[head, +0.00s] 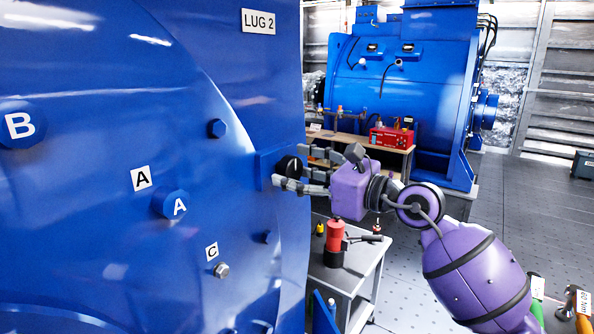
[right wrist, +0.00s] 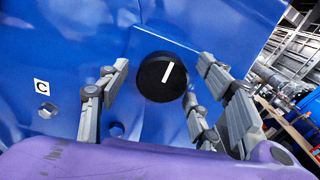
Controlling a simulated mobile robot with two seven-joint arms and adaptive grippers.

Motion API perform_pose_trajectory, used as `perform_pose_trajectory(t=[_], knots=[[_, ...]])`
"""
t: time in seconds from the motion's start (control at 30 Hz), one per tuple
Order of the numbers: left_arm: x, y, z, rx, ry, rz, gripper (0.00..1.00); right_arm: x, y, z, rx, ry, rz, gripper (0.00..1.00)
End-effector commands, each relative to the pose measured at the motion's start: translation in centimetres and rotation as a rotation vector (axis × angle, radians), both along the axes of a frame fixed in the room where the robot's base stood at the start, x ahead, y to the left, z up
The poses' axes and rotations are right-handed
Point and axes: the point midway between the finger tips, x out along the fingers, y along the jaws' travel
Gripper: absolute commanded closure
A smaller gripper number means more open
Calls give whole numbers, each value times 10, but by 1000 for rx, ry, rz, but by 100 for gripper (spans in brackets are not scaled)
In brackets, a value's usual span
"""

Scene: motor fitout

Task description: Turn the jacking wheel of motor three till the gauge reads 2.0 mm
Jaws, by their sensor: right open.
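The jacking wheel, a round black knob with a white line (head: 289,166), sits on the blue motor housing below the LUG 2 plate. The wheel also shows in the right wrist view (right wrist: 158,88), its white line leaning slightly right of upright. My right gripper (head: 300,170) is open, its grey fingers on either side of the wheel. In the right wrist view the fingers stand left and right of the wheel with gaps, apart from it. No gauge reading can be made out. My left gripper is not in view.
The blue motor housing (head: 90,240) fills the left, with bolts and labels A, B and C. A grey cart (head: 345,277) with a red tool stands below my right arm. Another blue motor (head: 425,85) and a bench with a red box (head: 391,137) are behind.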

Motion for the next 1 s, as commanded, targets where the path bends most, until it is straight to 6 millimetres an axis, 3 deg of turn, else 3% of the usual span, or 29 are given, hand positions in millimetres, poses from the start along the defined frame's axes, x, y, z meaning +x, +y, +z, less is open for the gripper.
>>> perform_pose_trajectory(t=[0.27, 0.6, 0.83, 1.0], knots=[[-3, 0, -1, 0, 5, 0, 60, 1, 1, -1, 0, 1, 0, 42], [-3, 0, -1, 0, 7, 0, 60, 1, 2, -1, 1, 2, 1, 84], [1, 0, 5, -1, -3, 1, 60, 0, 2, 1, 16, 23, 1, 84], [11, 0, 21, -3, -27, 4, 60, -1, 2, 6, 61, 81, 1, 84]])
